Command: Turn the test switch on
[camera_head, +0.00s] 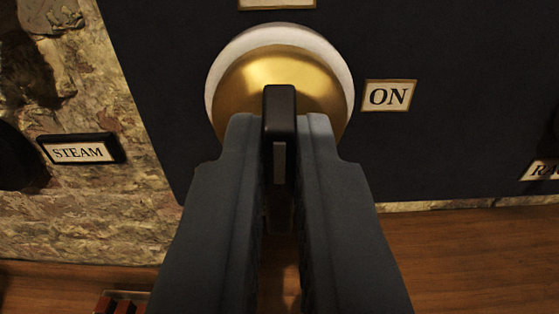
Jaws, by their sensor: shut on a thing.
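The test switch is a round brass dome (268,72) on a white disc, with a dark lever handle (279,100) at its front. It is mounted on a dark panel (160,60). My gripper (279,130) is shut on the lever handle, with one grey finger on each side. The lever's tip shows just above the fingertips, and part of the brass dome is hidden behind them. An "ON" label (389,95) is on the panel to the right of the dome.
A label at the top edge (277,4) is cut off. A "STEAM" plate (80,149) is on the stone wall (90,200) at left. A partly cut label (542,171) is at right. A wooden surface (460,260) lies below the panel.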

